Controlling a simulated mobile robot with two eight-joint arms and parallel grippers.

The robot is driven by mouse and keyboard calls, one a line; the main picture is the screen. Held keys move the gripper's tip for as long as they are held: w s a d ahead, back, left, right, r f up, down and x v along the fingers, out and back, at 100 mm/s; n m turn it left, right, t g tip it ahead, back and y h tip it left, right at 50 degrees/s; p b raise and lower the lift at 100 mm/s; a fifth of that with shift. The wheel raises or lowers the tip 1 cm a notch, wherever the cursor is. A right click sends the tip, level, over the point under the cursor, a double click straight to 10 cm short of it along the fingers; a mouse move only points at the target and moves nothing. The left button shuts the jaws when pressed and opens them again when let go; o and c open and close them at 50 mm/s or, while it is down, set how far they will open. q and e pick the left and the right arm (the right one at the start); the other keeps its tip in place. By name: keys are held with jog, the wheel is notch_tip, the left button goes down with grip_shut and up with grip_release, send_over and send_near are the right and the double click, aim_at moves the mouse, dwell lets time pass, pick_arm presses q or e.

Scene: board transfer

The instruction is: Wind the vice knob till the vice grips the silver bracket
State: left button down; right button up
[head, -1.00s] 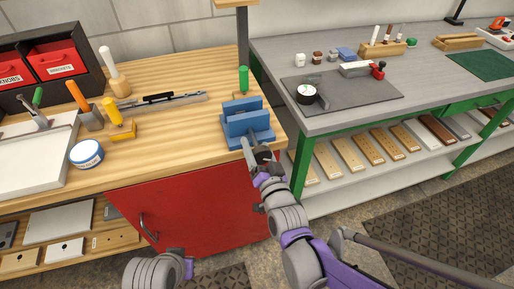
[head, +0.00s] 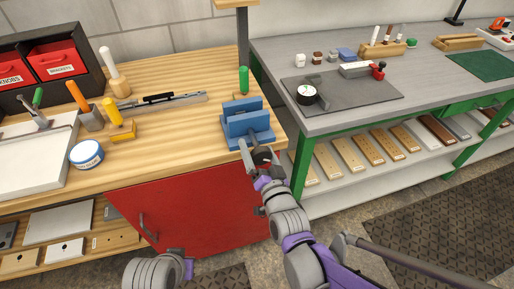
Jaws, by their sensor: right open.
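The blue vice (head: 248,124) stands at the right front corner of the wooden bench. Its dark knob (head: 262,156) faces the front edge, with a trace of red on it. My right gripper (head: 260,160) is open at the knob, a finger on either side of it; whether the fingers touch it I cannot tell. I cannot make out the silver bracket clearly in the vice; the jaws and the viewing angle leave it hidden or too small.
A green-handled tool (head: 243,80) stands close behind the vice. A flat metal tool (head: 165,102), a yellow-handled tool (head: 117,121) and a blue-white tin (head: 87,154) are on the bench to the left. A grey bench (head: 430,85) stands to the right, past a gap.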

pick_arm(q)
jog(key=shift+r+p, duration=0.5)
jog(key=shift+r, duration=0.1)
pick_arm(e)
jog(key=v, duration=1)
jog(key=s+d+f+n+g+h, duration=0.2)
jog(key=s+d+f+g+h, duration=0.25)
jog(key=d+f+g, duration=0.3)
jog(key=s+d+f+n+g+h, duration=0.1)
jog(key=s+d+f+g, duration=0.4)
jog(key=s+d, duration=0.45)
pick_arm(q)
notch_tip(320, 180, up, 14)
jog(key=w+p, duration=0.2)
jog(key=p, duration=1)
jog(key=shift+f+t, duration=0.2)
jog(key=shift+t, duration=0.1)
pick_arm(e)
notch_tip(320, 180, up, 14)
jog(key=a, duration=0.2)
jog(key=shift+w+t, duration=0.35)
jog(key=shift+w, duration=0.1)
jog(key=shift+s, duration=0.1)
